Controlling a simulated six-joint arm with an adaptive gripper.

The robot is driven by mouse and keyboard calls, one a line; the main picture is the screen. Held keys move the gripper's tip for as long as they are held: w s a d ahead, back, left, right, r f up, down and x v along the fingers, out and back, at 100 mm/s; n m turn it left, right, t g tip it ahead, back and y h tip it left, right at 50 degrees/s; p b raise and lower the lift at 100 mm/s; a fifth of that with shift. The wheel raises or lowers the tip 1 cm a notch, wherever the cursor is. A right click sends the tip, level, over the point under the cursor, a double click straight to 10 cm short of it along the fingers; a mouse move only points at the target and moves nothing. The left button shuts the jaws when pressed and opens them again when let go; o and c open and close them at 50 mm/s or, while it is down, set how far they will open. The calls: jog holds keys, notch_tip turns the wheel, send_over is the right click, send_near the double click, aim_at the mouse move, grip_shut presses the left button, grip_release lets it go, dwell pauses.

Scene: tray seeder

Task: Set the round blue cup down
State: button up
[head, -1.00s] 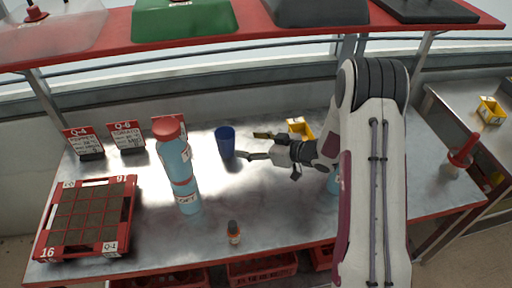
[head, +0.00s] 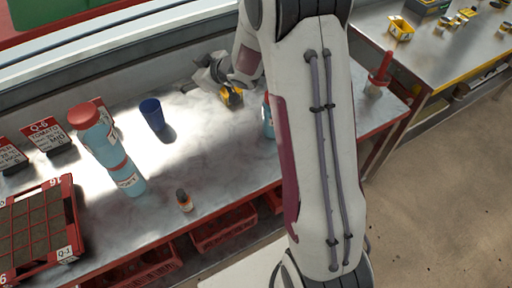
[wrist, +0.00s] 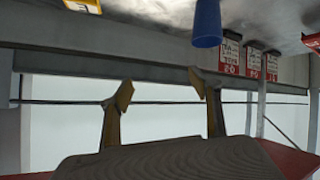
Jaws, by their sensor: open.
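The round blue cup (head: 152,114) stands upright on the metal bench, left of my gripper. It also shows at the top of the wrist view (wrist: 207,25), which looks upside down. My gripper (wrist: 160,88) is open, with its two fingers apart and nothing between them. In the head view it is near the back of the bench, apart from the cup and partly hidden by my arm.
A light-blue bottle with a red cap (head: 98,136) stands left of the cup. A small dropper bottle (head: 184,200) stands in front. A red seed tray (head: 72,222) and label cards (head: 48,138) are at left. A yellow bin (head: 232,97) is near my gripper.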

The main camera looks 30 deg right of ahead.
jog(key=s+d+r+m+g+h, duration=0.1)
jog(key=s+d+r+m+h, duration=0.15)
jog(key=s+r, duration=0.45)
jog(key=s+d+r+m+h, duration=0.2)
jog(key=s+d+r+h, duration=0.1)
jog(key=s+r, duration=0.45)
jog(key=s+a+m+g, duration=0.1)
jog(key=s+a+g, duration=0.1)
jog(key=s, duration=1.1)
jog(key=s+a+m+g+y, duration=0.1)
jog(key=s+a, duration=0.3)
jog(key=s, duration=1)
jog(key=shift+a+f+m+g, duration=0.25)
jog(key=shift+f+m+g, duration=0.15)
jog(key=shift+g, duration=0.3)
